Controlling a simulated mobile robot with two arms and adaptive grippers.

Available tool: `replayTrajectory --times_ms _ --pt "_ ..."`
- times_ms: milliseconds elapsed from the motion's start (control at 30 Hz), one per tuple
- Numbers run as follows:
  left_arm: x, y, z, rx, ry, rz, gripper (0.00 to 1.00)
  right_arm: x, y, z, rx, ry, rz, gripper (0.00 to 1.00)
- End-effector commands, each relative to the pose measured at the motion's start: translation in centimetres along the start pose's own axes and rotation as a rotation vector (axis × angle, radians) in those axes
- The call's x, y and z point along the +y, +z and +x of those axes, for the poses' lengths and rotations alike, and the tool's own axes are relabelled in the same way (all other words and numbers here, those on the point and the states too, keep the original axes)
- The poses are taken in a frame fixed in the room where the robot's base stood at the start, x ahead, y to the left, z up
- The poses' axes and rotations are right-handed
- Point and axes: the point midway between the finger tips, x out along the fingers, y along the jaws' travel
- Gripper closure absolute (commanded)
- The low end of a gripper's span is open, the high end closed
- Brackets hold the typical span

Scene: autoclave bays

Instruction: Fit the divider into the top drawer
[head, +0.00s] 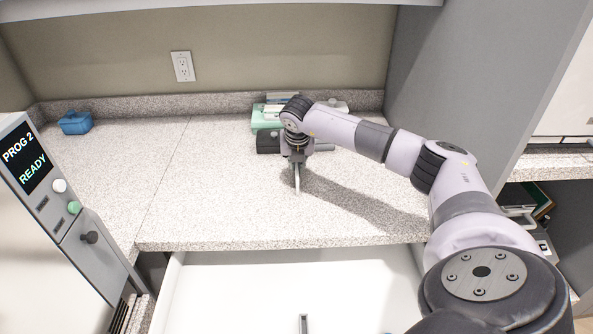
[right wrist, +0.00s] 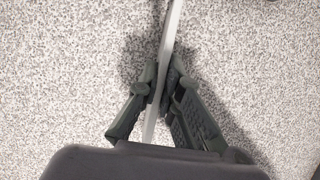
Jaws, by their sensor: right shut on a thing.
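The divider is a thin, pale plate (head: 297,183) seen nearly edge-on above the speckled counter. My right gripper (head: 297,164) is shut on it. In the right wrist view the divider (right wrist: 172,30) runs between the two dark fingers of the gripper (right wrist: 163,78), with a finger against each side. I cannot tell whether its lower edge touches the counter. The top drawer (head: 230,290) is open below the counter's front edge, white inside, its front part cut off by the frame. My left gripper is not in view.
The counter (head: 90,185) is mostly clear. A blue container (head: 76,122) stands at the back left, and green and black boxes (head: 266,120) are behind my right gripper. A control panel reading READY (head: 45,180) is at left; a grey wall panel (head: 480,70) rises at right.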

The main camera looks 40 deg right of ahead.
Motion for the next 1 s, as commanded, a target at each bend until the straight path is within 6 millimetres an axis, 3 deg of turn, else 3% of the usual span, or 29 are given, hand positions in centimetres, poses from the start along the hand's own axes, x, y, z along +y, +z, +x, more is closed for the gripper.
replayTrajectory --times_ms 367,567,667,1000 --pt "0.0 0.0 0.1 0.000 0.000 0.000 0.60 0.0 0.2 -0.4 -0.002 0.001 0.001 1.00" --pt "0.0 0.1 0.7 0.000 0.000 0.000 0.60 0.1 1.1 -2.3 -0.004 0.004 0.001 1.00" --pt "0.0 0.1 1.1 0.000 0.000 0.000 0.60 0.1 1.9 -4.2 -0.006 0.004 0.002 1.00" --pt "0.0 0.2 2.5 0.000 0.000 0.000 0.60 0.1 5.6 -13.3 -0.004 0.005 0.002 1.00"
